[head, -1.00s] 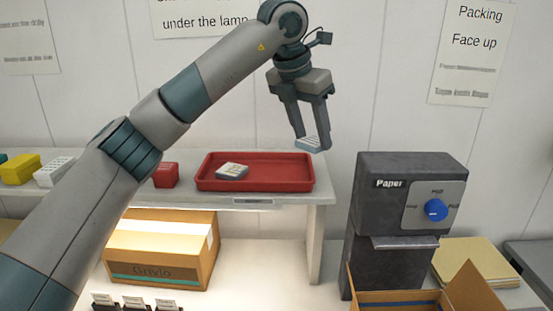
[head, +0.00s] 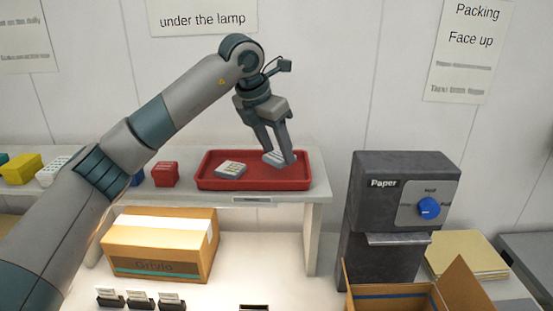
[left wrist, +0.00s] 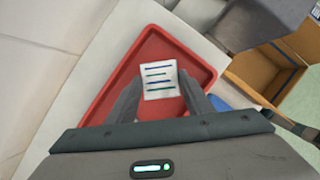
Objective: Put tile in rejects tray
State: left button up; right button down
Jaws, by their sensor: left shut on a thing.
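My left gripper (head: 277,160) is shut on a small pale tile (head: 273,157) over the right half of the red tray (head: 210,184) on the shelf. The left wrist view shows this tile (left wrist: 159,80) between the fingers, white with blue and green stripes, with the tray (left wrist: 152,43) below it. I cannot tell whether the tile touches the tray floor. Another pale tile (head: 231,169) lies in the tray's left half. My right gripper is not in view.
A small red box (head: 165,175) stands left of the tray. A yellow block (head: 22,168) is farther left. A dark machine labelled Paper (head: 385,200) and an open cardboard box (head: 395,298) are at the right. A closed carton (head: 160,245) sits below the shelf.

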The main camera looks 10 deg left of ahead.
aim_at(275, 157)
pick_arm(q)
notch_tip(275, 157, down, 3)
jog(key=shift+r+p, duration=0.2)
jog(key=shift+p, duration=0.6)
jog(key=shift+f, duration=0.3)
jog(key=o, duration=1.1)
jog(key=shift+f, duration=0.1)
